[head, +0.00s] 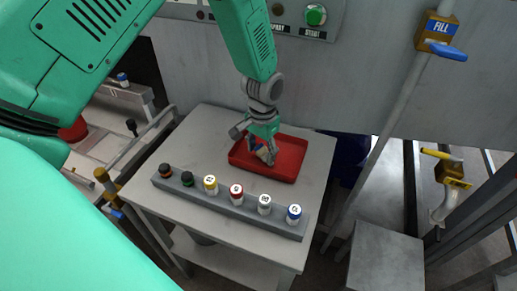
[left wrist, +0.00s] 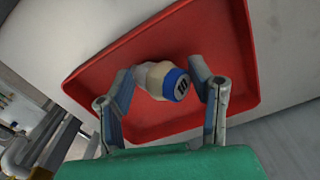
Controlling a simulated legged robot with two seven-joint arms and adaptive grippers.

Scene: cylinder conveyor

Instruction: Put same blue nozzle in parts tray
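A white nozzle with a blue cap (left wrist: 170,82) is between the fingers of my left gripper (left wrist: 163,75) in the left wrist view. In the head view my left gripper (head: 257,145) reaches down into the red parts tray (head: 287,160), which also fills the back of the left wrist view (left wrist: 215,38). The nozzle (head: 263,154) shows there low in the tray, partly hidden by the fingers. Whether it touches the tray floor is unclear. My right gripper is not in view.
A grey rack (head: 250,216) with several coloured-cap nozzles stands in front of the tray; its rightmost one has a blue cap (head: 294,213). Both sit on a grey table (head: 205,128). Another blue-capped piece (head: 122,78) stands at the back left. A panel with a green button (head: 316,15) is behind.

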